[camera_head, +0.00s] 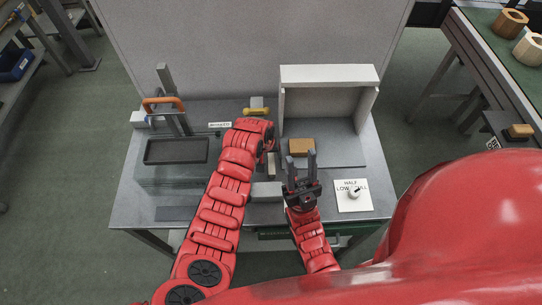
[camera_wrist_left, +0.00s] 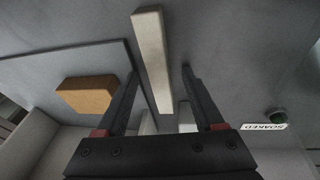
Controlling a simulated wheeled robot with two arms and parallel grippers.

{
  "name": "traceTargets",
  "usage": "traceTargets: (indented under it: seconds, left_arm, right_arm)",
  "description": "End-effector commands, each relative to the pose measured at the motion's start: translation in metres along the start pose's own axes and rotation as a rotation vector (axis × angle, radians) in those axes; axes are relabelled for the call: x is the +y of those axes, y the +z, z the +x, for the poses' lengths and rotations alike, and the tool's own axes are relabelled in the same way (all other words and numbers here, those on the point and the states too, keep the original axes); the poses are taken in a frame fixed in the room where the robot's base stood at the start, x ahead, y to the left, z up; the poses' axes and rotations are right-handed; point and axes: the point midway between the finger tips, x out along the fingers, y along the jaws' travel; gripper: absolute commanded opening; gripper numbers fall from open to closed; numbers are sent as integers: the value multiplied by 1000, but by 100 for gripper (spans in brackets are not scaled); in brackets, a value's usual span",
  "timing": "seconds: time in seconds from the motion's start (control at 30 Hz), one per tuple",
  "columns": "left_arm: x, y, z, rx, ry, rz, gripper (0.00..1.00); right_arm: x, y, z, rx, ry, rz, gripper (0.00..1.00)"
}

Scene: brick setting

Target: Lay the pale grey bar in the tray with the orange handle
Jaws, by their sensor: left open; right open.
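The pale grey bar (camera_wrist_left: 150,45) is long and narrow in the left wrist view, reaching from the top edge down between my left fingers. In the head view, a short upright strip (camera_head: 271,166) beside my left wrist seems to be this bar. My left gripper (camera_wrist_left: 160,72) is open, with the bar between its fingers in the picture; contact cannot be told. My left arm largely hides this gripper in the head view. The dark tray (camera_head: 176,151) stands at the table's left, with an orange handle (camera_head: 163,101) behind it. My right gripper (camera_head: 300,164) is open and empty.
A tan block (camera_head: 301,147) lies right of the bar, before a white open-fronted box (camera_head: 328,76). A grey block (camera_head: 266,191) lies nearer me. A white card (camera_head: 352,187) with a knob is at right. A yellow-topped object (camera_head: 257,111) stands behind my left wrist.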

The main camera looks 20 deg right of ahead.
Motion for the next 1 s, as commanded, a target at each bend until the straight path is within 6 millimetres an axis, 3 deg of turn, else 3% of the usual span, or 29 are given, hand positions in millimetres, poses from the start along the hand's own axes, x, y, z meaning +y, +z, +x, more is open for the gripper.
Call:
traceTargets:
  seconds: [0.1,0.47,1.0]
  left_arm:
    - [0,0,0,0,0,0,66]
    - [0,0,0,1,0,-1,1]
    - [1,-3,-5,4,2,-1,0]
  right_arm:
    - [0,0,0,0,0,0,43]
    - [0,0,0,0,0,0,43]
    - [0,0,-3,0,0,0,43]
